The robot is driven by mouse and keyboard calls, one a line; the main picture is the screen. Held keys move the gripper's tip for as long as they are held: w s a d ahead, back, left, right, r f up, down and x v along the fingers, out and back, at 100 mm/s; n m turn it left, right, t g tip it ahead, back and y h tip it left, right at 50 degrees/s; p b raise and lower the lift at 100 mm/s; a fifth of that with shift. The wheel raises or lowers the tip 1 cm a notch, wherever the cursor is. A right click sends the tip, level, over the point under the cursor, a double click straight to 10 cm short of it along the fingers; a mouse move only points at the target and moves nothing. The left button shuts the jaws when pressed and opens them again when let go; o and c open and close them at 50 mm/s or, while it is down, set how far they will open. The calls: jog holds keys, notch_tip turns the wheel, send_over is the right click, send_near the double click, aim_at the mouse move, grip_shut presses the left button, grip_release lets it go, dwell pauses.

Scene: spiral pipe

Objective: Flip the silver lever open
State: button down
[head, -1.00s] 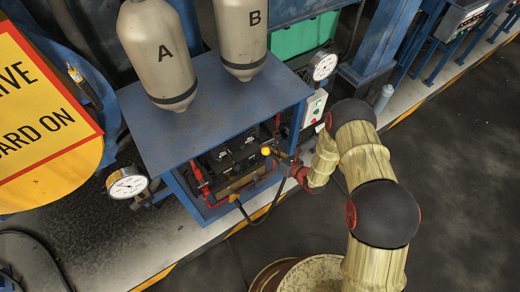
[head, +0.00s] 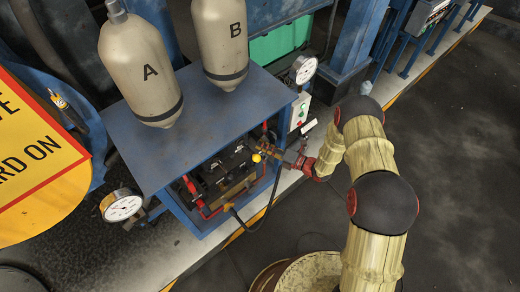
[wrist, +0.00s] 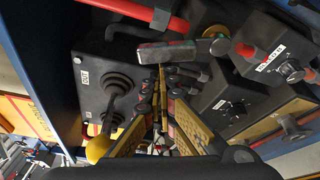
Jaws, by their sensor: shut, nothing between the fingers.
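My gripper (wrist: 162,76) is shut and empty. Its yellow fingers meet just below the lever in the picture; I cannot tell whether they touch it. In the head view my gripper (head: 262,151) is at the right front of the open blue cabinet (head: 190,130). The lever cannot be made out there.
A yellow-knobbed joystick (wrist: 98,149) stands left of my fingers; its knob (head: 256,157) also shows in the head view. Black boxes with knobs (wrist: 290,68) lie to the right. A red pipe (wrist: 140,12) crosses above. A black hose (head: 268,205) hangs at the cabinet front.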

aim_at(264, 138)
jog(key=shift+w+d+r+m+y, duration=0.5)
jog(key=shift+w+d+r+m, duration=0.4)
jog(key=shift+m, duration=0.6)
jog(key=shift+w+d, duration=0.1)
jog(key=shift+w, duration=0.1)
